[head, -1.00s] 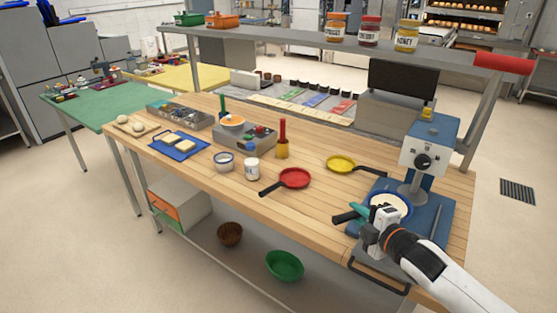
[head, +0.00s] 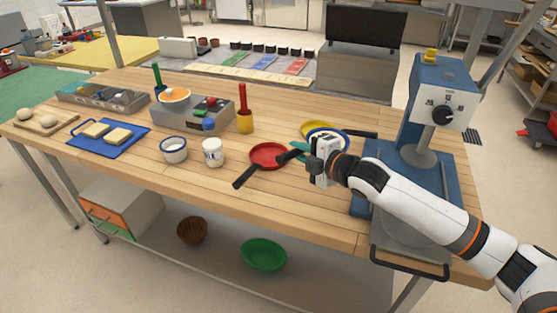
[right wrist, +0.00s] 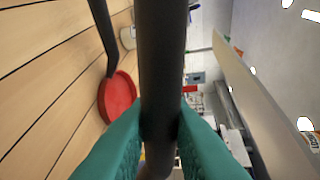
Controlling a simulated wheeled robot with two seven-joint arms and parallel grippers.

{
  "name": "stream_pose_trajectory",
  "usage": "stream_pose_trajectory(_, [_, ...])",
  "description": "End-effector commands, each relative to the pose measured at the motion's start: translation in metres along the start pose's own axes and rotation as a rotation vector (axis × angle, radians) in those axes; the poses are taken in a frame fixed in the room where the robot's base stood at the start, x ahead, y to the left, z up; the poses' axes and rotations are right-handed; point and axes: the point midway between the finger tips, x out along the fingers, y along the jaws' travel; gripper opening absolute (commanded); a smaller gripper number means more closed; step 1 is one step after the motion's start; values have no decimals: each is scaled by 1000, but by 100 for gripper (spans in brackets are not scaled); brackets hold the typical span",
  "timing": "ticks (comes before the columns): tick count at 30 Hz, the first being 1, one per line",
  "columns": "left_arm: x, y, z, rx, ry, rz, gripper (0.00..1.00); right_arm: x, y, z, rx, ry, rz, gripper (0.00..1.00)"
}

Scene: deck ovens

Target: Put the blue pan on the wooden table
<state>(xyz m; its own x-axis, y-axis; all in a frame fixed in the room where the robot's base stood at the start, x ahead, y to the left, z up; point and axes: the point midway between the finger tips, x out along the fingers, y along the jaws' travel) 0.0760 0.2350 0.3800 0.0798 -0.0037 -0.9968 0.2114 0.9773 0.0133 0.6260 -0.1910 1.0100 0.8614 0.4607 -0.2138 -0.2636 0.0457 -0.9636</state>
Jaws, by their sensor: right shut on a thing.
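My right gripper (head: 302,151) has teal fingers shut on the dark handle of the blue pan. The blue pan (head: 332,129) shows as a blue rim with a pale inside just behind the gripper, partly hidden by it. In the right wrist view the dark handle (right wrist: 162,70) runs between the two teal fingers (right wrist: 160,145). The pan is over the wooden table (head: 205,178), overlapping the yellow pan in the picture; I cannot tell its exact height. My left gripper is not in view.
A red pan (head: 268,155) lies just left of the gripper, and a yellow pan (head: 309,129) is behind it. The blue machine (head: 435,100) stands to the right. A white jar (head: 212,152) and a white bowl (head: 173,150) stand left. The table's front middle is clear.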

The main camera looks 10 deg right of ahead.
Motion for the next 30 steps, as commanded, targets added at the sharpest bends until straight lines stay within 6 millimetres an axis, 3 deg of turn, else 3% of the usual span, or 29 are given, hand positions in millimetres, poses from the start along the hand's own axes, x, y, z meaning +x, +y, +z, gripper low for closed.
stream_pose_trajectory(4, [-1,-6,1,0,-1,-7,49,6,27,-4,2,1,0,0])
stream_pose_trajectory(18, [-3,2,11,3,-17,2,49,17,74,-12,0,0,-2,0])
stream_pose_trajectory(28, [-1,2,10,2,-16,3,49,18,78,-13,-2,-1,-3,0])
stream_pose_trajectory(29, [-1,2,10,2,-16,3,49,18,79,-13,0,0,0,21])
stream_pose_trajectory(30, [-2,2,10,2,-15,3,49,17,78,-13,0,0,0,27])
